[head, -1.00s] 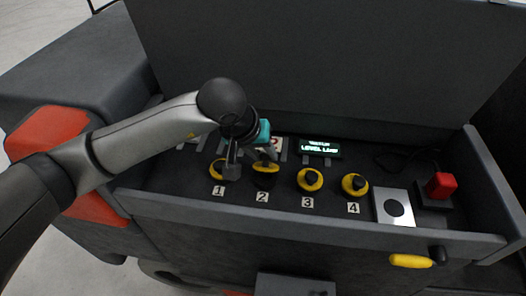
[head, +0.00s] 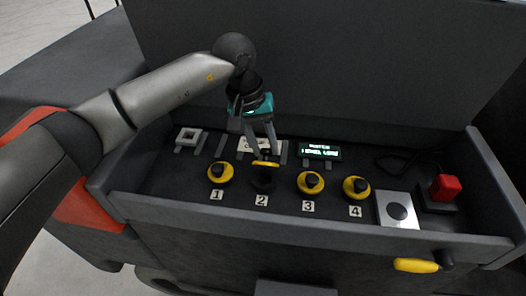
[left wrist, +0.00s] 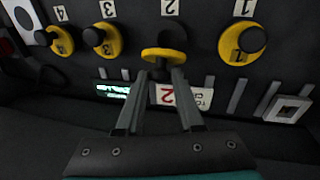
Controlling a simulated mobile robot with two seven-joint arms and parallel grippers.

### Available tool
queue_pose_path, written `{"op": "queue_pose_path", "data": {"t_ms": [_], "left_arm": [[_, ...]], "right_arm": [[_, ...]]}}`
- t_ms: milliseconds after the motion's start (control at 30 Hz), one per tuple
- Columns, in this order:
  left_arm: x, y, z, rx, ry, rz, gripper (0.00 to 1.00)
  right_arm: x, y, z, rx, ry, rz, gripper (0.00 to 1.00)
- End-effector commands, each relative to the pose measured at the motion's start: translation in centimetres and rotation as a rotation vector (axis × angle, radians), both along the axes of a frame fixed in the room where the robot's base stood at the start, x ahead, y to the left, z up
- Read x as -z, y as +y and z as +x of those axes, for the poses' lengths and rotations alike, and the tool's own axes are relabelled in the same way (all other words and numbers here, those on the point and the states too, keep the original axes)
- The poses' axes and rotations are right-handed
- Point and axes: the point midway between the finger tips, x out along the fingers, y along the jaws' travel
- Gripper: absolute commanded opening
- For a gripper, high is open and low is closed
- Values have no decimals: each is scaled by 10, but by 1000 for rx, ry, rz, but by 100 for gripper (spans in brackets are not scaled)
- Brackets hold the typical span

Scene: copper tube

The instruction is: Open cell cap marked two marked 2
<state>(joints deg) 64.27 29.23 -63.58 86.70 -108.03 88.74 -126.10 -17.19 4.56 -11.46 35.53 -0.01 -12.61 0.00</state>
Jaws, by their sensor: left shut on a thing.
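The yellow cap of cell 2 (head: 265,164) is tilted up off its dark round opening (head: 262,184), above the label 2 (head: 261,200). My left gripper (head: 263,153) comes down from behind and is shut on this cap at its far edge. In the left wrist view the cap (left wrist: 163,55) sits between the fingertips of my left gripper (left wrist: 163,72), and its opening (left wrist: 172,38) shows partly behind it. Whether the cap still hangs on a hinge is hidden. My right gripper is not in view.
Yellow caps 1 (head: 220,174), 3 (head: 310,183) and 4 (head: 356,188) lie on their cells. A lit display (head: 319,151), a silver plate with a round black button (head: 398,211) and a red button (head: 445,187) stand nearby. The tray's front wall (head: 300,225) rises before the caps.

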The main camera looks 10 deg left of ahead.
Motion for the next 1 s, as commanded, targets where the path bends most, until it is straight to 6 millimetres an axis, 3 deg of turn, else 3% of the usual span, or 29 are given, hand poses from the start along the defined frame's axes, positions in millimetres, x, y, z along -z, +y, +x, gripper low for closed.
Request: {"op": "queue_pose_path", "data": {"t_ms": [333, 800, 833, 1000], "left_arm": [[3, 0, 11, -3, 137, 3, 0], [1, 1, 12, -1, 165, 0, 0], [1, 0, 12, -1, 165, 0, 38], [0, 0, 12, 0, 164, 0, 57]], "right_arm": [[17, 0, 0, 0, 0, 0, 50], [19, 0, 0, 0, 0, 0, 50], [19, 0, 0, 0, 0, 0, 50], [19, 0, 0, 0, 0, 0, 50]]}}
